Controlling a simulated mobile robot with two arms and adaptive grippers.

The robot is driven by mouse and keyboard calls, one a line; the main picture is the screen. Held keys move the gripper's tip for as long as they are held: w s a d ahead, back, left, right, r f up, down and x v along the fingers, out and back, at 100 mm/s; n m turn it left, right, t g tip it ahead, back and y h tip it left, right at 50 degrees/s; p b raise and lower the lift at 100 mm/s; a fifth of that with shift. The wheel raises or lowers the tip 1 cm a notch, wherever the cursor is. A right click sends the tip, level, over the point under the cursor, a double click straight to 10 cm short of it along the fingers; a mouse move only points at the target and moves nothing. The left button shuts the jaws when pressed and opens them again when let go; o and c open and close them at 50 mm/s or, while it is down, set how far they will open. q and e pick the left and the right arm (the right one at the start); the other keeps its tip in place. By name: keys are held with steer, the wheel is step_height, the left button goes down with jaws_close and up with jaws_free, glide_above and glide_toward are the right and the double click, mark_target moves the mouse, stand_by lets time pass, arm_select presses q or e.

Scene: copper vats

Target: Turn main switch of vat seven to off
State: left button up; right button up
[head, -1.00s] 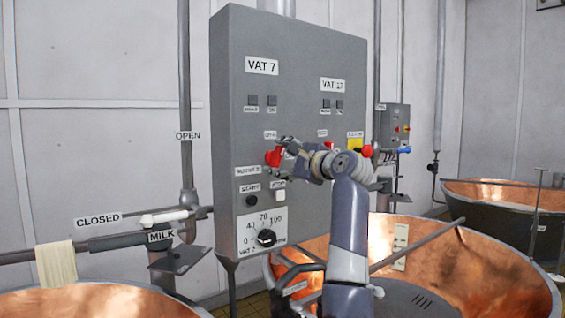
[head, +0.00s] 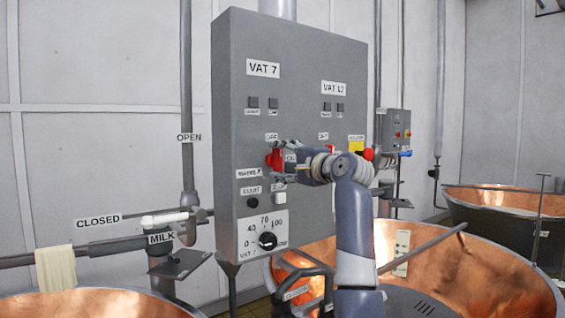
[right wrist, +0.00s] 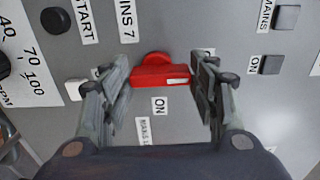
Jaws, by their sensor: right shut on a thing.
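The grey control panel (head: 230,110) has a VAT 7 label (head: 262,68) on its left half. The handle's white-marked end points right there, which is up the panel. An ON label (right wrist: 158,105) is beside the handle. My right gripper (right wrist: 165,78) has its fingers on both ends of the handle and is shut on it. The right finger hides the panel just beyond. My left gripper is not in view.
The VAT 17 half (head: 334,88) of the panel is behind my right arm. A speed dial (head: 267,240) is below the switch. Copper vats (head: 500,275) stand at right and front. A milk pipe (head: 60,256) runs at left.

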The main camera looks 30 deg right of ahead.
steer(key=shift+f, duration=0.1)
steer(key=o, duration=1.1)
steer(key=shift+c, duration=0.2)
steer(key=s+d, duration=0.1)
steer(key=s, duration=1.1)
steer(key=shift+d, duration=0.35)
steer(key=shift+w, duration=0.1)
